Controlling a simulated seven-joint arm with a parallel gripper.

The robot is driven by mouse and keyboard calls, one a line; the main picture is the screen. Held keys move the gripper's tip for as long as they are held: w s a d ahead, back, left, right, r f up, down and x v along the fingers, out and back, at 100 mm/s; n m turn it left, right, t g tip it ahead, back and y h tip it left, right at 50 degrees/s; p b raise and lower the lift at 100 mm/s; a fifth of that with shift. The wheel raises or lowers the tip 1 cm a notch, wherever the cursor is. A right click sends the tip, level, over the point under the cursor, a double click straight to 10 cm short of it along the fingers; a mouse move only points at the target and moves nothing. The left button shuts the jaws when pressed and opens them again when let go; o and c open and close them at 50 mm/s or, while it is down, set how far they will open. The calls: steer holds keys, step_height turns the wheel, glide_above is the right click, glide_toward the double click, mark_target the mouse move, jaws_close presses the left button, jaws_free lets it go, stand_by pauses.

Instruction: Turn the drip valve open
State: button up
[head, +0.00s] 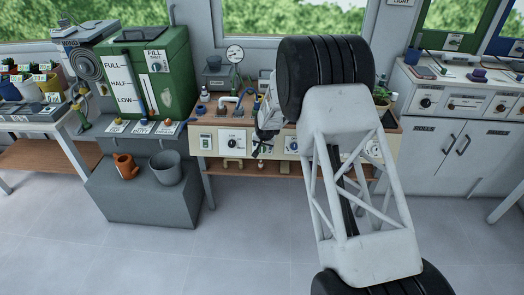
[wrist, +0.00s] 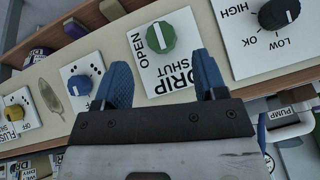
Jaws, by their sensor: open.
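The drip valve is a green knob (wrist: 160,37) on a white plate lettered OPEN, DRIP and SHUT in the wrist view. A pale pointer line runs across the knob; I cannot tell for sure which end is the pointing one. My gripper (wrist: 162,72) is open, with its blue fingers spread wide and nothing between them. The knob lies just beyond the fingertips, between their lines, and looks untouched. In the head view my gripper (head: 262,146) is in front of the bench's control panel, and the arm and gripper hide that part of the panel.
Beside the drip plate are a blue knob (wrist: 81,85), a yellow knob (wrist: 14,113) and a black dial (wrist: 278,14) marked LOW, OK, HIGH. A PUMP label (wrist: 293,112) and pipework sit at the wrist view's right. A green tank (head: 160,75) stands left of the bench.

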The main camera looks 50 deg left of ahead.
mark_target(262, 150)
steer(key=shift+x, duration=3.45)
steer(key=c, duration=0.9)
